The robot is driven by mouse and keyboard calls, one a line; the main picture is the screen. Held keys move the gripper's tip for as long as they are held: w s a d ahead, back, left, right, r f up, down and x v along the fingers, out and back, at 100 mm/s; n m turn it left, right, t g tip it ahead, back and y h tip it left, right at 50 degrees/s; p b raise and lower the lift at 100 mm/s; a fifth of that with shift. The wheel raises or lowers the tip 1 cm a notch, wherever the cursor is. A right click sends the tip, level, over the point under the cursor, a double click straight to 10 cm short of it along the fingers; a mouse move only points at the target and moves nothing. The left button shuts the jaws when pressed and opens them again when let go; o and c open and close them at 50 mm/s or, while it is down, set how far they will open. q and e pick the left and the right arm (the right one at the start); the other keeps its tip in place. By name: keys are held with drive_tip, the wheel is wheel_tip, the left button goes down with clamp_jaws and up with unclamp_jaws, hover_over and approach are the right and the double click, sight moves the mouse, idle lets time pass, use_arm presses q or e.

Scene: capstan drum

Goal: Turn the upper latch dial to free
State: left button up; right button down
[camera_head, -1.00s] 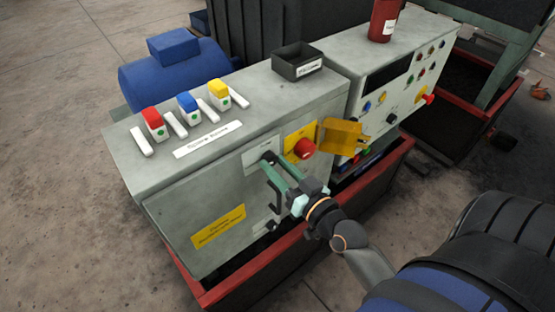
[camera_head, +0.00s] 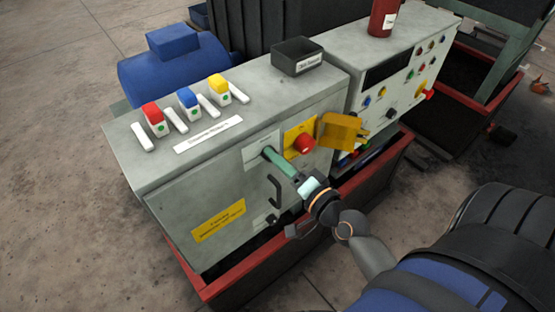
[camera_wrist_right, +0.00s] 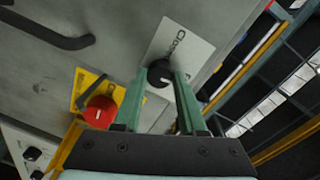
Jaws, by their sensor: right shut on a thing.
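The upper latch dial (camera_wrist_right: 160,74) is a small black knob on a white label plate (camera_wrist_right: 178,50) on the grey cabinet door. My right gripper (camera_wrist_right: 160,76) has its two green fingers closed on the knob, one on each side. A short white mark shows on the knob; the plate's lettering is too unclear to read. In the head view my right gripper (camera_head: 268,152) reaches the plate (camera_head: 260,146) from the lower right, and its fingers hide most of the dial. My left gripper is not in view.
A red button (camera_head: 305,144) on a yellow plate, with an open yellow cover (camera_head: 342,131), is right of the dial. A black door handle (camera_head: 274,190) and a lower black knob (camera_head: 272,219) are below. The red tray rim (camera_head: 262,275) runs under the cabinet.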

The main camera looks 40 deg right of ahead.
drive_tip(key=shift+m, duration=1.1)
drive_tip(key=shift+r, duration=0.1)
drive_tip(key=shift+c, duration=2.4)
unclamp_jaws()
drive_tip(key=s+d+b, duration=0.1)
drive_tip(key=s+b, duration=0.3)
drive_tip(key=s, duration=0.8)
drive_tip(key=shift+s+r, duration=0.2)
drive_tip(key=shift+r, duration=0.1)
